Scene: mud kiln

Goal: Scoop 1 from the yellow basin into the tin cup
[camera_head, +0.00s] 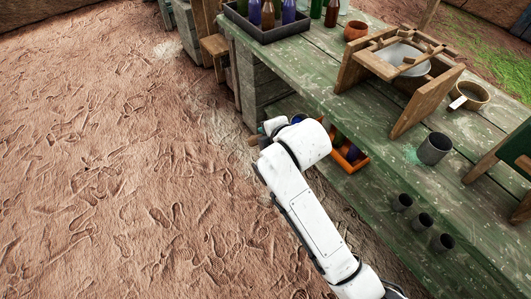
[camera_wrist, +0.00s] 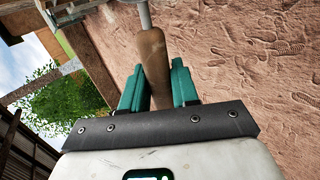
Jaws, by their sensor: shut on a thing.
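My gripper (camera_wrist: 157,78) is shut on the wooden handle of a tool (camera_wrist: 153,48), with a teal finger on each side. A grey metal part of the tool runs out of the top of the wrist view, so its working end is hidden. In the head view my gripper is mostly hidden behind my wrist, left of the green table (camera_head: 330,85). A tan-yellow round basin (camera_head: 486,100) stands on the table at the right, with something pale in it. A grey tin cup (camera_head: 436,149) stands upright nearer, apart from my gripper.
A wooden stand (camera_head: 357,72) holds a white bowl (camera_head: 407,58) left of the basin. A red clay pot (camera_head: 355,32) and a dark tray of bottles (camera_head: 283,33) stand farther left. Green powder (camera_head: 411,154) lies beside the cup. An orange crate (camera_head: 357,163) sits below. Open ground lies left.

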